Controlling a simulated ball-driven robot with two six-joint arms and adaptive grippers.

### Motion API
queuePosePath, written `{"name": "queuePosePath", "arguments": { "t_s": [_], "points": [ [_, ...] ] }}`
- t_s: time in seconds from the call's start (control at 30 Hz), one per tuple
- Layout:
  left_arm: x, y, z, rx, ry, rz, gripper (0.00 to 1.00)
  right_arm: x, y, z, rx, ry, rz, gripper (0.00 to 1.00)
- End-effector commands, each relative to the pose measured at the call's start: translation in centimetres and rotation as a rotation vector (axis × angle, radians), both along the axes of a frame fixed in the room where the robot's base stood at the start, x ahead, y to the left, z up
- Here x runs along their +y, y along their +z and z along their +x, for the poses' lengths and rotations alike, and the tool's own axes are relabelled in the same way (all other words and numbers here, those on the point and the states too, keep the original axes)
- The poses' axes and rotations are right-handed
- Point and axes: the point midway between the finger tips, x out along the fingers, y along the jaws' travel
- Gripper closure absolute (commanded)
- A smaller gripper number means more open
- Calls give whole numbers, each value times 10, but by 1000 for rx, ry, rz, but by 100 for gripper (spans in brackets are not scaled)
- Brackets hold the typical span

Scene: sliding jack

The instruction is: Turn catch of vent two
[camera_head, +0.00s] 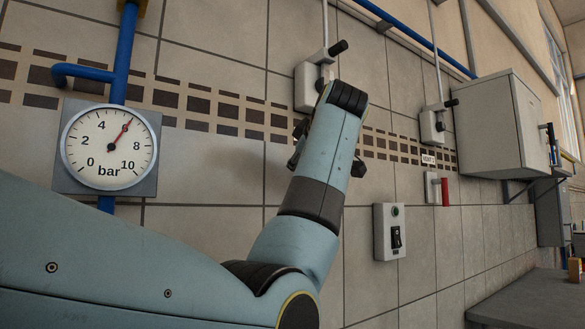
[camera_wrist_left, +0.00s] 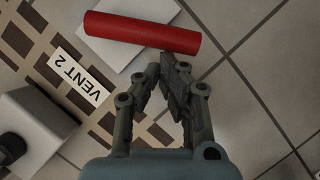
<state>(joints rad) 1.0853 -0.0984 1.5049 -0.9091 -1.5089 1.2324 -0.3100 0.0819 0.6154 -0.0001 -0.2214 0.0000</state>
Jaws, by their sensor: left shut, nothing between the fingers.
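The catch of vent two has a red bar handle (camera_head: 444,191) on a pale plate (camera_head: 432,188), below the VENT 2 label (camera_head: 428,159). In the left wrist view the red handle (camera_wrist_left: 140,32) lies across the top over its plate (camera_wrist_left: 117,52), with the label (camera_wrist_left: 80,78) to the left. My left gripper (camera_wrist_left: 163,64) is shut and empty, its fingertips just below the handle's right half in that view. I cannot tell whether they touch it. In the head view my left wrist mostly hides the gripper. My right gripper is not in view.
A lever box (camera_head: 432,124) sits above the label, and another (camera_head: 307,86) behind my wrist. A grey cabinet (camera_head: 490,125) juts out at right. A switch box (camera_head: 390,232) is below left of the catch. A pressure gauge (camera_head: 108,147) is at left.

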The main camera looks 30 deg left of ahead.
Motion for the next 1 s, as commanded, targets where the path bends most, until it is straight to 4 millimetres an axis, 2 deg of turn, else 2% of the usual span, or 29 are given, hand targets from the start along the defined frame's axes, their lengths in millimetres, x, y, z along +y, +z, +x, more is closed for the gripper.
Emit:
{"name": "queuePosePath", "arguments": {
  "t_s": [0.03,0.1,0.37,0.5,0.83,1.0],
  "points": [
    [0,-12,2,-37,-1,-16,100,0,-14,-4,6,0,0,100],
    [0,-18,4,-98,-1,-43,100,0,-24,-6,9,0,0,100],
    [-3,-35,10,-326,-2,-137,100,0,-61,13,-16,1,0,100],
    [-4,-42,14,-444,-2,-185,100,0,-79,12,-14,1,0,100],
    [-8,-51,22,-661,-3,-275,100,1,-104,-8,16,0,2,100],
    [-9,-53,24,-658,-3,-275,100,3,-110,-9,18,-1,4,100]
  ]
}}
